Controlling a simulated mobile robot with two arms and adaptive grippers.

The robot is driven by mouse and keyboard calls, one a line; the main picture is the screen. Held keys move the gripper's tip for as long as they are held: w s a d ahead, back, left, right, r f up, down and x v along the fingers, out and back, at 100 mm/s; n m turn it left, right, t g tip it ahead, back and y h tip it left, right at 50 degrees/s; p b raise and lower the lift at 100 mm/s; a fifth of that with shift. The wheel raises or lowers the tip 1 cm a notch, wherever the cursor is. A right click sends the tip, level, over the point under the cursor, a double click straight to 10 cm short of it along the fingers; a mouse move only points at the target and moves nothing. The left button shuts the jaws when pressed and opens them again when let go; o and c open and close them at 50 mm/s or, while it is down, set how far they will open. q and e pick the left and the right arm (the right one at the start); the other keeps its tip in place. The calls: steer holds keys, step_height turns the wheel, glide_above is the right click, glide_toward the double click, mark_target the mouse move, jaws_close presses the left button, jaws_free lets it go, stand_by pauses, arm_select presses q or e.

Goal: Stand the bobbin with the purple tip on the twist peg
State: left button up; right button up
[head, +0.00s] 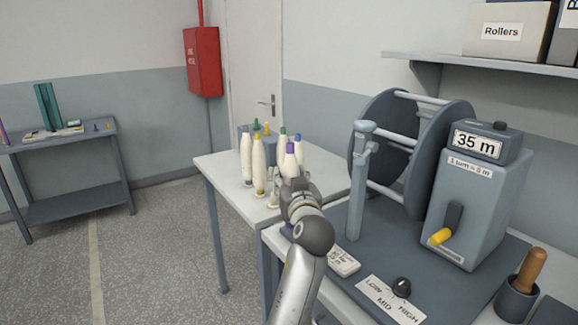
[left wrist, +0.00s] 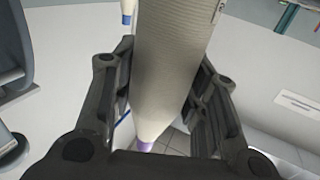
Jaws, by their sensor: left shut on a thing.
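My left gripper (head: 297,190) is shut on the bobbin with the purple tip (head: 290,148), a cream bobbin that stands roughly upright in the head view. In the left wrist view the bobbin's wound body (left wrist: 172,65) runs between the two fingers of the gripper (left wrist: 160,105), with a purple end below. Other cream bobbins, including a yellow-tipped one (head: 259,178) and a green-tipped one (head: 246,155), stand on the white table just behind and left. I cannot pick out the twist peg for certain. My right gripper is not in view.
The white table (head: 222,172) adjoins a bench with a grey winding machine (head: 462,195) and a dial (head: 402,286). A wooden-handled tool (head: 535,268) stands in a cup at right. A dark side table (head: 75,140) with small items stands far left, across open floor.

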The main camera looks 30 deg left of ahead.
arm_select(q)
steer(key=s+d+f+m+t+h, duration=0.1)
steer(key=s+d+f+m+h, duration=0.2)
steer(key=s+d+f, duration=0.3)
steer(key=s+d+f+m+t+h, duration=0.2)
steer(key=s+d+f+h, duration=0.3)
steer(key=s, duration=0.6)
steer(key=s+d+f+m+t+h, duration=0.2)
steer(key=s+d+f+m+h, duration=0.1)
steer(key=s+d+f, duration=0.4)
steer(key=shift+s+d+m+h, duration=0.4)
steer(key=shift+s+d+h, duration=0.45)
steer(key=shift+s, duration=0.4)
